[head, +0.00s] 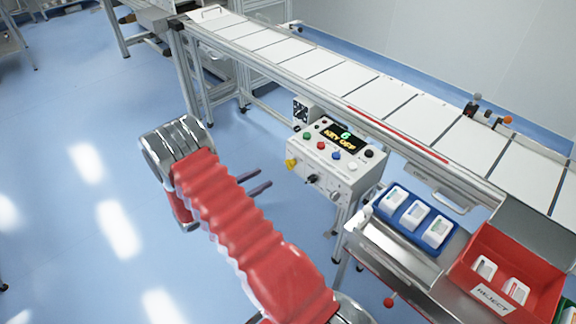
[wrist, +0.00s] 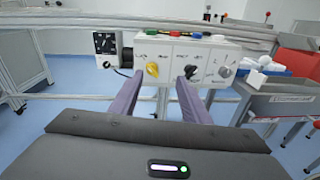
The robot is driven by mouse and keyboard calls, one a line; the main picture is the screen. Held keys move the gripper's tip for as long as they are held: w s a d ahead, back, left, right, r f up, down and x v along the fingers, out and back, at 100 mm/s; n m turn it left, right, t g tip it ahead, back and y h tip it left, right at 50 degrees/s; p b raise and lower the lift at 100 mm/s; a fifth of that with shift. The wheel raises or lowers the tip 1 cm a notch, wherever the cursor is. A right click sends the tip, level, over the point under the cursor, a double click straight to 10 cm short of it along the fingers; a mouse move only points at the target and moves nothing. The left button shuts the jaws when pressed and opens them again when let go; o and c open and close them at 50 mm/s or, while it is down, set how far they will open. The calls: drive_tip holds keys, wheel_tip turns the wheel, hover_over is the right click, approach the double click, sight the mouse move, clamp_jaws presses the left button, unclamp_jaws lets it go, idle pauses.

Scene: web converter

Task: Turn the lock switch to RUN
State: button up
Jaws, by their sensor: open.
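The white control box (head: 322,158) stands beside the conveyor, and its display (head: 338,138) seems to read "KEY OFF". Its front face carries a yellow knob (head: 291,162), a black knob (head: 312,179) and a silver switch (head: 334,195), which looks like the lock switch. In the wrist view the yellow knob (wrist: 152,69), black knob (wrist: 190,71) and silver switch (wrist: 224,72) sit in a row. Their labels are too small to read. My gripper (head: 264,178) is open and empty, short of the box. In the wrist view my gripper (wrist: 161,76) frames the yellow knob, with the silver switch to the right.
Several coloured buttons line the box top. The conveyor (head: 372,86) runs behind it. A blue tray (head: 398,229) and a red reject bin (head: 535,268) stand to the right. The floor at left is clear.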

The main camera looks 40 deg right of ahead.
sight(287, 166)
drive_tip(key=f+n, duration=0.1)
drive_tip(key=w+f+t, duration=0.1)
drive_tip(key=f, duration=0.1)
drive_tip(key=shift+f+n+t+h, duration=0.2)
drive_tip(key=shift+n+t+h, duration=0.1)
drive_tip(key=shift+n+h, duration=0.1)
drive_tip(key=d, duration=1.3)
drive_tip(key=shift+w+d, duration=0.1)
drive_tip(key=shift+d, duration=0.3)
drive_tip(key=shift+c, duration=0.6)
